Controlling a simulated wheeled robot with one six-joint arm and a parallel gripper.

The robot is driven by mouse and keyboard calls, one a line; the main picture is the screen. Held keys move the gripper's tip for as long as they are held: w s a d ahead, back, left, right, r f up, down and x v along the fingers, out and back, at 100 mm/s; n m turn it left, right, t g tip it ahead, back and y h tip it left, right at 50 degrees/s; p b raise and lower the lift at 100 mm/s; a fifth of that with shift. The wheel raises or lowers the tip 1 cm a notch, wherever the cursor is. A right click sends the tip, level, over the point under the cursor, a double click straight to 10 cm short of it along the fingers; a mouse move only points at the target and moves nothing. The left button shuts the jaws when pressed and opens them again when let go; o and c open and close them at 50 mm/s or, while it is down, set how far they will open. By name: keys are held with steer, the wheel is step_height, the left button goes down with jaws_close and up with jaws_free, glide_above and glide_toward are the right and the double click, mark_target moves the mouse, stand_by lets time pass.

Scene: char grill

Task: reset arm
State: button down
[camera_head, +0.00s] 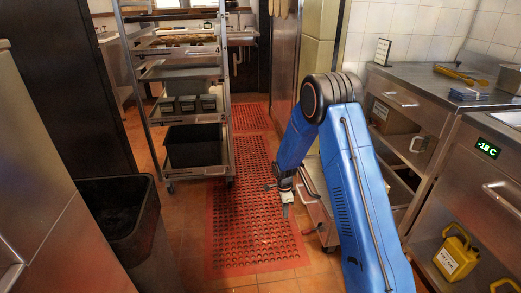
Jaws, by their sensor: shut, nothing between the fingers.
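My blue arm rises from the lower right, bends at a dark elbow joint and reaches down to the left. My gripper (286,205) hangs at its end, pointing down above the red floor mat (237,190). The gripper is small in the view and looks shut, with nothing seen in it.
A wheeled rack (160,115) with trays and black bins stands at the left. A dark open bin (155,225) is at the lower left. Steel counters (440,95) line the right, with a yellow jug (455,255) below. The matted aisle is clear.

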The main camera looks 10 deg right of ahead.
steer(key=s+d+r+n+t, duration=0.15)
steer(key=s+r+n, duration=0.4)
steer(key=r, duration=0.95)
steer(key=s+d+r+n+t, duration=0.1)
steer(key=s+d+r+n, duration=0.15)
steer(key=s+r, duration=1)
steer(key=s+d+r+n+t, duration=0.1)
steer(key=s+r+n, duration=0.3)
steer(key=s, duration=0.9)
steer(key=s+d+r+n+t, duration=0.1)
steer(key=s+r+n, duration=0.4)
steer(key=s+r, duration=0.5)
steer(key=s+t, duration=0.1)
steer(key=s, duration=0.2)
steer(key=shift+d+r+n+y, duration=0.15)
steer(key=shift+d+n+y, duration=0.15)
steer(key=shift+y, duration=0.1)
